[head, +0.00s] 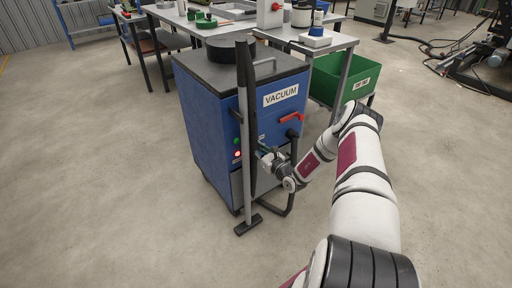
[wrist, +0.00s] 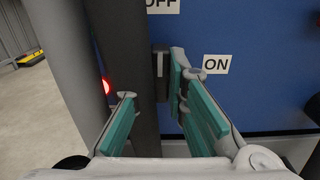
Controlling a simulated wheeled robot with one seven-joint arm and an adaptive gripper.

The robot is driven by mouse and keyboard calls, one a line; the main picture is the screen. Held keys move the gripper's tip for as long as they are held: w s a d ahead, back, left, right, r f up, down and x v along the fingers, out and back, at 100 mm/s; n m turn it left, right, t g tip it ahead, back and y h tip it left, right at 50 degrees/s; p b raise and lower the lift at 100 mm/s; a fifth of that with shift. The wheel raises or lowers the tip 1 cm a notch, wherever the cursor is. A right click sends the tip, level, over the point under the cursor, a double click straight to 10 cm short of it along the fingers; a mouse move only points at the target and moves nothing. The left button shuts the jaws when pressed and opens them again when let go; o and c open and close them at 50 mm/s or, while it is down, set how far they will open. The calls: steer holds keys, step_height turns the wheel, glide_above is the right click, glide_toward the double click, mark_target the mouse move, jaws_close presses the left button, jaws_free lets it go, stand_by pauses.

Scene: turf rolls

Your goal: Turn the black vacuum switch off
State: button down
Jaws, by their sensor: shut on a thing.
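The black vacuum switch (wrist: 160,62) is an upright lever on the blue panel in the wrist view. The OFF label is above it and the ON label (wrist: 216,64) to its right. In the head view it is hidden or too small to tell. My gripper (wrist: 155,95), also in the head view (head: 264,154), is at the cabinet front, its teal fingers partly closed. A dark upright pole (wrist: 125,55) runs between them and appears held; how firmly both fingers touch it is unclear. The right fingertip is close beside the switch.
The blue VACUUM cabinet (head: 215,125) has a red handle (head: 292,117) and a lit red lamp (head: 237,154). A grey floor wand (head: 245,190) stands upright in front of it. A green bin (head: 345,80) and tables stand behind. The floor at left is clear.

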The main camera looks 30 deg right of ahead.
stand_by(0.3)
steer(key=c, duration=1.6)
jaws_free()
steer(key=shift+f, duration=0.1)
steer(key=shift+s, duration=0.1)
steer(key=s, duration=1.2)
steer(key=shift+d, duration=0.2)
steer(key=shift+w, duration=0.1)
